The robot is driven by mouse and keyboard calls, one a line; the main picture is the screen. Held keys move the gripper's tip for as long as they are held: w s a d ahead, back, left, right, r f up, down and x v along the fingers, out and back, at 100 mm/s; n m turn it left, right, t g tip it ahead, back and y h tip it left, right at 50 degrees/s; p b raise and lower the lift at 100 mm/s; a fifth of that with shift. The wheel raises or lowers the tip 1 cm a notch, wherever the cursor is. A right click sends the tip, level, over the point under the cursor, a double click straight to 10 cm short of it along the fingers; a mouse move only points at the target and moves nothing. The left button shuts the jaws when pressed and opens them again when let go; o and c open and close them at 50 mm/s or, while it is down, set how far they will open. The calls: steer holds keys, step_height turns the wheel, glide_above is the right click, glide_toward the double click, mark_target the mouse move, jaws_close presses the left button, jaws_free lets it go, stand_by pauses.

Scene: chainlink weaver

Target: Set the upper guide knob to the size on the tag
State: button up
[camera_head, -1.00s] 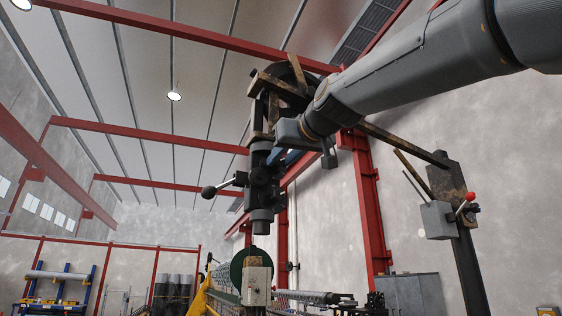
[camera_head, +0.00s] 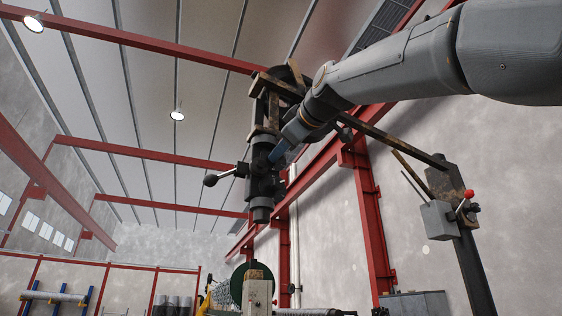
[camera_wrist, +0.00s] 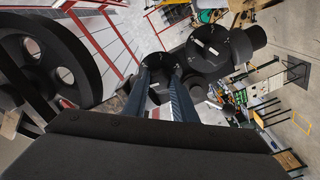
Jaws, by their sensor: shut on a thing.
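The dark upright guide unit (camera_head: 262,190) hangs from a timber-and-metal frame in the head view, with a ball-ended lever (camera_head: 211,180) out to its left. My gripper (camera_head: 275,158) reaches its upper part from the right, its blue fingers against it. In the wrist view my gripper (camera_wrist: 159,70) has its two fingers on either side of a small dark round knob (camera_wrist: 159,88), and is shut on it. A larger dark disc (camera_wrist: 212,46) with small white marks is just right of the fingers; I cannot read the marks. I cannot make out a tag.
A big dark spoked wheel (camera_wrist: 48,58) is close on the left in the wrist view. A sloping bar (camera_head: 395,140) runs right to a post with a grey switch box (camera_head: 438,220). A pale block (camera_head: 257,293) stands below the guide unit. Open air lies left of it.

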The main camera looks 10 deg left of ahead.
steer(key=shift+n+b, duration=0.45)
steer(key=shift+n, duration=0.55)
steer(key=o, duration=0.9)
steer(key=shift+c, duration=0.2)
steer(key=shift+o, duration=0.9)
steer(key=shift+s+r, duration=0.1)
steer(key=shift+r, duration=0.1)
